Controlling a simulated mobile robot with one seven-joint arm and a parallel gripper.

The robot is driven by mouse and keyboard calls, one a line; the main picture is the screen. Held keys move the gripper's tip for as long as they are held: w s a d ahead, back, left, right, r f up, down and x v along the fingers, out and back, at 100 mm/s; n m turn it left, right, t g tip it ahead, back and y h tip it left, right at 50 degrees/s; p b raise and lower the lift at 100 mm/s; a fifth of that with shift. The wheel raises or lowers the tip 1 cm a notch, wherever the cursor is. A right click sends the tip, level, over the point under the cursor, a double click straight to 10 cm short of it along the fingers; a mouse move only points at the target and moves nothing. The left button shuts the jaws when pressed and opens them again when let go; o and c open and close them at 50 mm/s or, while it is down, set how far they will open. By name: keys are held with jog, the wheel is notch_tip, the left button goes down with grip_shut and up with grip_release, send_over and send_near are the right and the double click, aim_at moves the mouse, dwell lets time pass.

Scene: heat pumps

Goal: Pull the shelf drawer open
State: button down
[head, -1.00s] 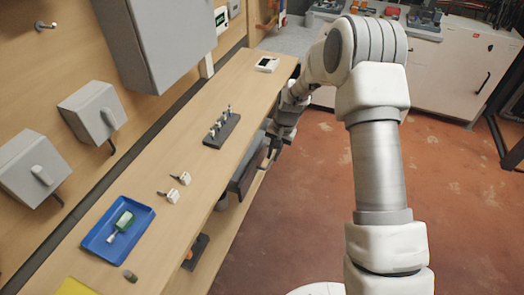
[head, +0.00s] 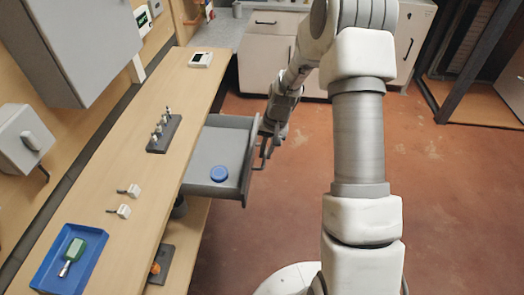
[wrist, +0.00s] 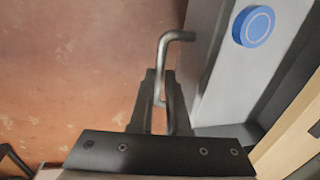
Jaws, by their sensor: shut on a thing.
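The shelf drawer (head: 218,143) is grey and stands pulled out from under the wooden worktop (head: 120,165). A round blue object (head: 219,173) lies inside it, and this also shows in the wrist view (wrist: 254,26). My gripper (head: 265,150) is at the drawer's front face. In the wrist view, my gripper (wrist: 160,100) is shut on the bent metal drawer handle (wrist: 167,62). The drawer front (wrist: 205,45) is just to the right of the fingers. The inner back of the drawer is hidden under the worktop.
On the worktop are a blue tray (head: 45,278) with a green-handled tool, two small white parts (head: 123,211), a dark rack (head: 163,135) and a white device (head: 201,59). A lower shelf (head: 190,235) lies below. The red floor (head: 290,220) right of the drawer is clear.

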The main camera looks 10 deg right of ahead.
jog(key=shift+w, duration=0.1)
jog(key=c, duration=1.2)
grip_release()
jog(key=shift+o, duration=0.2)
jog(key=shift+r, duration=0.1)
jog(key=s+d+r+p, duration=0.1)
jog(key=d+r, duration=0.2)
jog(key=r, duration=1.4)
jog(key=shift+s, duration=0.1)
